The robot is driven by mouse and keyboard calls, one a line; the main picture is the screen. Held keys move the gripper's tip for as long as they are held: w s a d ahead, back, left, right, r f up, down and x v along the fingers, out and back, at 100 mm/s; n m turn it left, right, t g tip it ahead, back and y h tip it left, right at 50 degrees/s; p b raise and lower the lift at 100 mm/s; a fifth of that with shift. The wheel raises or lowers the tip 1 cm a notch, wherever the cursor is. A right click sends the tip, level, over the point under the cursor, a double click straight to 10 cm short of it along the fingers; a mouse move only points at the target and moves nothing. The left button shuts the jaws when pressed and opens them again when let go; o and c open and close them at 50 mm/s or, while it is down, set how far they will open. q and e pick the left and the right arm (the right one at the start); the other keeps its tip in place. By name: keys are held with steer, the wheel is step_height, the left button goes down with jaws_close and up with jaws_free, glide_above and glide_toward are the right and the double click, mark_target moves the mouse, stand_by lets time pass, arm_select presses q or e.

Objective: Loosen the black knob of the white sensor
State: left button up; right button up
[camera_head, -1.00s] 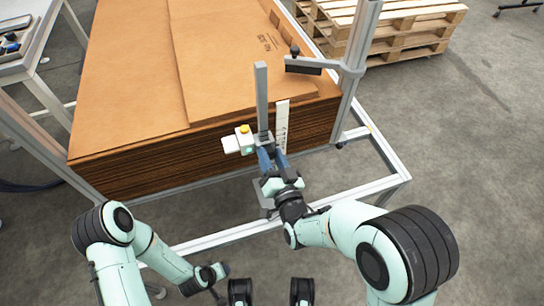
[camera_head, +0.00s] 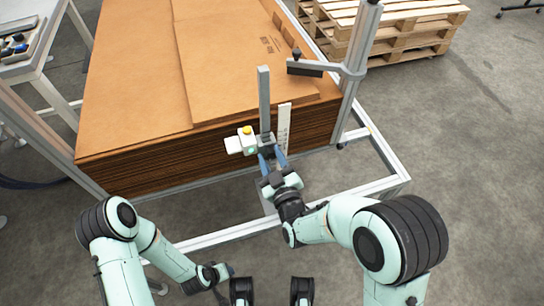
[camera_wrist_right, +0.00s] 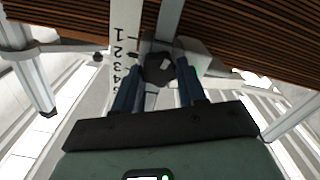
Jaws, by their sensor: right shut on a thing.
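The white sensor (camera_head: 242,142), with a yellow cap on top, sits on a grey upright post (camera_head: 264,95) in front of the cardboard stack. My right gripper (camera_head: 270,155) reaches up to the clamp at the post, beside the sensor. In the right wrist view the black knob (camera_wrist_right: 158,68) lies between the blue fingers of my right gripper (camera_wrist_right: 157,80), which are shut on it. The knob is hidden by the fingers in the head view. My left gripper (camera_head: 220,275) hangs low at the front, away from the sensor; its jaws are too unclear to read.
A white numbered scale (camera_head: 284,128) stands right beside the post. The brown cardboard stack (camera_head: 150,90) is behind it. A grey frame rail (camera_head: 232,234) runs below. Wooden pallets (camera_head: 415,30) stand at the back right.

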arm_select(q)
steer(key=shift+s+d+r, duration=0.15)
steer(key=shift+s+r, duration=0.1)
steer(key=shift+s, duration=0.05)
arm_select(e)
steer(key=shift+n, duration=1)
steer(key=o, duration=1.1)
steer(key=shift+c, duration=0.2)
arm_select(q)
steer(key=s+d+r+g+h+p, duration=0.1)
steer(key=s+d+r+g+p, duration=0.2)
steer(key=s+r+p, duration=0.7)
steer(key=shift+d+r+m+g+h+p, duration=0.3)
steer(key=shift+d+r+m+g+p, duration=0.15)
steer(key=shift+r+p, duration=0.45)
arm_select(e)
steer(key=v, duration=1.3)
steer(key=shift+s, duration=0.15)
